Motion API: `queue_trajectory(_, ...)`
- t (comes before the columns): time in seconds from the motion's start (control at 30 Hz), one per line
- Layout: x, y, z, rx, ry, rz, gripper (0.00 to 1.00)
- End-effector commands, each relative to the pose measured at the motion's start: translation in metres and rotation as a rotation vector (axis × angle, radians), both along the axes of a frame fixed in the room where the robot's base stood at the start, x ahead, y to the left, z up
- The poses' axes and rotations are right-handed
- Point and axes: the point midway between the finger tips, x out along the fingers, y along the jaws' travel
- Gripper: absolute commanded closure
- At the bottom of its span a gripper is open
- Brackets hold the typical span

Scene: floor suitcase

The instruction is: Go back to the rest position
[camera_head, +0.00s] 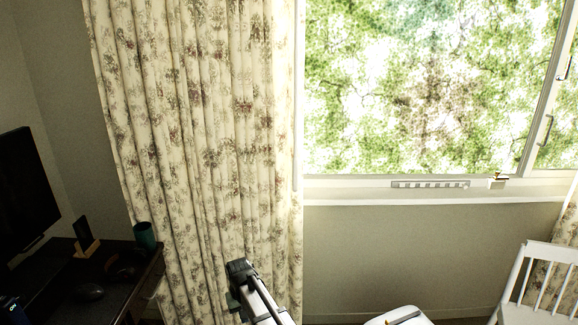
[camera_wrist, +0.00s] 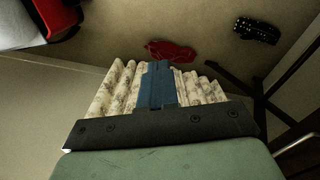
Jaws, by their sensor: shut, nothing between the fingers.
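My gripper (camera_wrist: 160,70) shows in the middle of the wrist view. Its blue-grey fingers are together with no gap between them, and they hold nothing. The patterned curtain (camera_wrist: 112,90) shows behind the fingers on both sides. In the head view, part of my arm rises from the bottom edge in front of the curtain (camera_head: 200,120); I cannot make out the fingers there.
A dark desk (camera_head: 110,285) with a monitor (camera_head: 22,195) and a green cup (camera_head: 145,236) stands at left. A white chair (camera_head: 535,285) stands at right. In the wrist view, a red item (camera_wrist: 170,51) and a dark dotted item (camera_wrist: 257,31) lie beyond the fingers.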

Motion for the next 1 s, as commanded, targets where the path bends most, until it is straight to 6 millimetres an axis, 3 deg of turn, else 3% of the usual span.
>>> queue_trajectory(0.03, -0.007, -0.030, -0.005, 0.000, 0.001, -0.032, 1.00)
queue_trajectory(0.1, -0.012, -0.063, -0.013, 0.000, 0.001, -0.069, 1.00)
queue_trajectory(0.27, -0.028, -0.134, -0.027, 0.000, 0.001, -0.155, 1.00)
queue_trajectory(0.5, -0.065, -0.228, -0.044, 0.000, -0.001, -0.279, 1.00)
queue_trajectory(0.8, -0.107, -0.298, -0.055, 0.001, -0.001, -0.388, 1.00)
queue_trajectory(0.97, -0.127, -0.324, -0.058, 0.001, -0.003, -0.433, 1.00)
queue_trajectory(1.0, -0.129, -0.322, -0.065, -0.002, 0.010, -0.429, 1.00)
